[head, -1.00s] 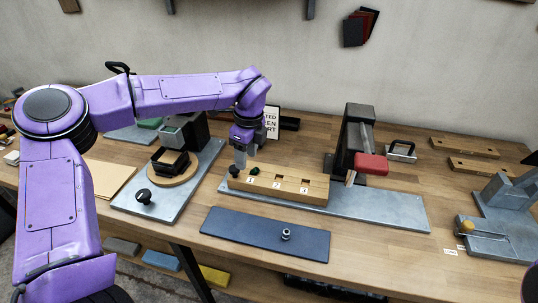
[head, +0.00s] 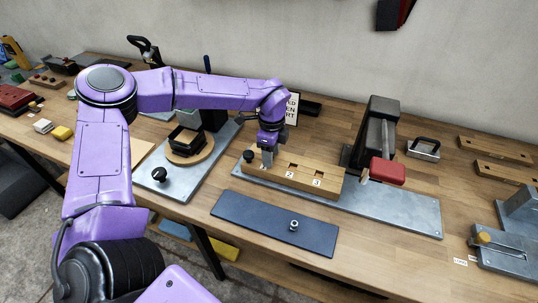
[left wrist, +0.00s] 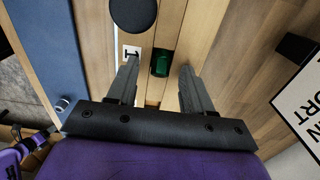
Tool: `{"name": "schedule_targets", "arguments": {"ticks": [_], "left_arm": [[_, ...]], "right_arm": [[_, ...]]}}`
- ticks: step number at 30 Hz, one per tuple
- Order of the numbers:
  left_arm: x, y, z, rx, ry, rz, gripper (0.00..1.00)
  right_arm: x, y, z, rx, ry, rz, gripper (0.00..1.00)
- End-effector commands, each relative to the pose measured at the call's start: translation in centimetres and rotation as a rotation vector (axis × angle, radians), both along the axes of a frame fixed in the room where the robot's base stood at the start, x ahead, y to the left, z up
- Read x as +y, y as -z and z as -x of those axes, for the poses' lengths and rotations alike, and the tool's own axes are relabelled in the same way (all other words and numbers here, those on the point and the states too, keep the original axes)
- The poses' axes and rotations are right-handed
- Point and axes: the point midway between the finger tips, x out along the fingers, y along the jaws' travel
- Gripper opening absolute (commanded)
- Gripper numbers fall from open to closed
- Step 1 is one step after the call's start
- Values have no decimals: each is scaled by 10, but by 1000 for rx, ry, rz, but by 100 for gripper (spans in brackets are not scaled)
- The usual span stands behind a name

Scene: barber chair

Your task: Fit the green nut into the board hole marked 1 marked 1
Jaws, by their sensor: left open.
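The wooden board (head: 330,190) has a row of holes labelled 1, 2 and 3. In the left wrist view, the green nut (left wrist: 161,62) sits at the dark hole beside the label 1 (left wrist: 131,53). I cannot tell how deep it sits. My left gripper (head: 267,160) is over the label 1 end of the board. In the left wrist view (left wrist: 158,72) its fingers are open, one on each side of the nut, with visible gaps. In the head view the gripper hides the nut. My right gripper is not in view.
A black round knob (head: 249,156) stands at the board's left end, close to my gripper. A blue plate (head: 260,222) with a small metal nut (head: 294,224) lies in front. A press with a red handle (head: 388,172) stands behind right. A sign stands behind the gripper.

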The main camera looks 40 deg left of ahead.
Motion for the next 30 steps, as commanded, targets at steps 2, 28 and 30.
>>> {"name": "schedule_targets", "arguments": {"ticks": [2, 28, 30], "left_arm": [[0, 1, 0, -1, 0, 0, 51], [0, -68, -1, -7, -1, -3, 0], [0, -81, -1, -6, -1, -2, 0]], "right_arm": [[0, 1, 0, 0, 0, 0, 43], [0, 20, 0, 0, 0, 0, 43], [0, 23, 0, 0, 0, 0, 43]]}}
